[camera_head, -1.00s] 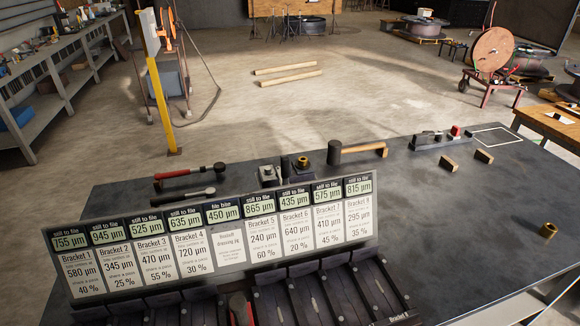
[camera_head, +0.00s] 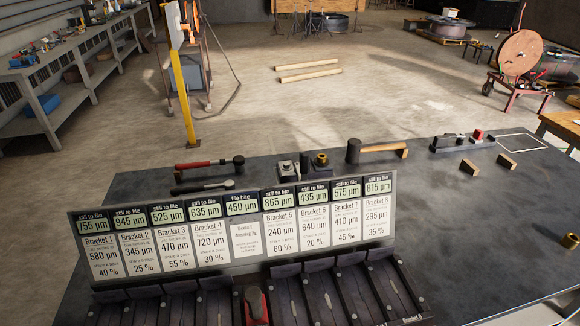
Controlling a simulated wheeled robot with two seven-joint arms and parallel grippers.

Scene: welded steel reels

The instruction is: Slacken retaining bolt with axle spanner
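Two long-handled tools lie at the back left of the dark table: a red-handled tool with a black head (camera_head: 210,165) and a shorter dark tool with a grey head (camera_head: 203,187). I cannot tell whether either is the axle spanner. A brass nut-like piece (camera_head: 320,159) sits on a dark block near the back edge. Another brass piece (camera_head: 570,241) lies alone at the right. I cannot identify the retaining bolt. A reel with a round brown face (camera_head: 520,54) stands on a red wheeled frame on the floor at the back right. Neither gripper is in view.
A label board (camera_head: 240,236) stands over dark slots at the table's front, one slot holding a red item (camera_head: 257,304). A wooden-handled mallet (camera_head: 375,151) and small wooden blocks (camera_head: 470,168) lie behind. A yellow post (camera_head: 184,100) stands beyond. The table's right middle is clear.

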